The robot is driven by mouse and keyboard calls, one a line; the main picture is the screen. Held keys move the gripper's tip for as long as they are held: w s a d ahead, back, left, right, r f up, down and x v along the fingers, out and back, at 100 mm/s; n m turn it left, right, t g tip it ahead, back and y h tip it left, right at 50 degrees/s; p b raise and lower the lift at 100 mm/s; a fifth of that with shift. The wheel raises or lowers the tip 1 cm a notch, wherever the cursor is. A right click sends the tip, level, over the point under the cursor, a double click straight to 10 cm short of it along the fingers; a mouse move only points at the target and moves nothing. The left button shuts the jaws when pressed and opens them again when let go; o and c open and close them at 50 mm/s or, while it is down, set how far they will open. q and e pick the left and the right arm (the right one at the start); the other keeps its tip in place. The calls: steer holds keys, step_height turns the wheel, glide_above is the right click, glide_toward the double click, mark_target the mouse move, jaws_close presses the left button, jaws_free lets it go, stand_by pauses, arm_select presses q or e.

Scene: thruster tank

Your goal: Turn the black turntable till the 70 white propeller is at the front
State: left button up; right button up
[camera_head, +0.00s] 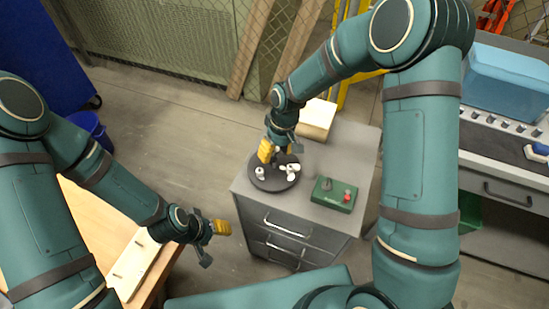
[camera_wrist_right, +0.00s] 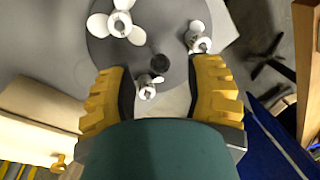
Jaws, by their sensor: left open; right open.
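The black turntable (camera_head: 274,184) lies on top of a grey drawer cabinet and carries white propellers. In the right wrist view the turntable (camera_wrist_right: 166,22) shows a large white propeller (camera_wrist_right: 119,24), a second one (camera_wrist_right: 198,38) at the upper right and a small one (camera_wrist_right: 147,86) near the fingers. A dark knob (camera_wrist_right: 160,63) stands between them. No size marks are readable, so I cannot tell which is the 70. My right gripper (camera_wrist_right: 158,72) is open above the turntable, its fingers either side of the small propeller and knob. My left gripper (camera_head: 217,242) is open and empty, away from the cabinet.
A green box (camera_head: 333,194) with a red button sits right of the turntable on the cabinet (camera_head: 345,150). A pale block (camera_head: 317,119) lies behind.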

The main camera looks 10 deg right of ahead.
mark_target(274, 163)
steer(key=shift+a+f, duration=0.2)
steer(key=shift+f, duration=0.85)
jaws_close()
